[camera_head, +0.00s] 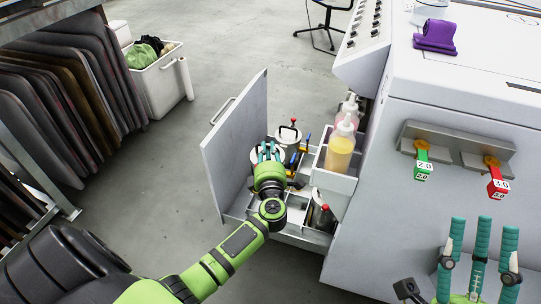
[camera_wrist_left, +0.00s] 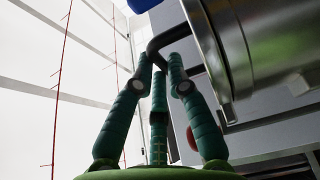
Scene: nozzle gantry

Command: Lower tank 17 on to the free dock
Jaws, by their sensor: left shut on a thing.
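My left gripper (camera_head: 269,152) reaches down into an open drawer beside the white machine. In the left wrist view its teal fingers (camera_wrist_left: 160,62) are closed on a dark bent handle (camera_wrist_left: 170,38). A shiny metal cylinder (camera_wrist_left: 250,50) is close beside the handle at the upper right, probably the tank; no number 17 is readable. In the head view a round white top with a red-tipped dark handle (camera_head: 289,134) stands just beyond the gripper. The dock cannot be made out; the gripper hides part of the drawer. My right gripper (camera_head: 480,238) is open and empty at the lower right.
The drawer (camera_head: 305,238) has a tall grey front panel (camera_head: 234,140) on its left. Bottles (camera_head: 341,145) stand in a white holder on its right. Green and red tagged parts (camera_head: 422,165) hang on the machine. Floor left of the panel is clear.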

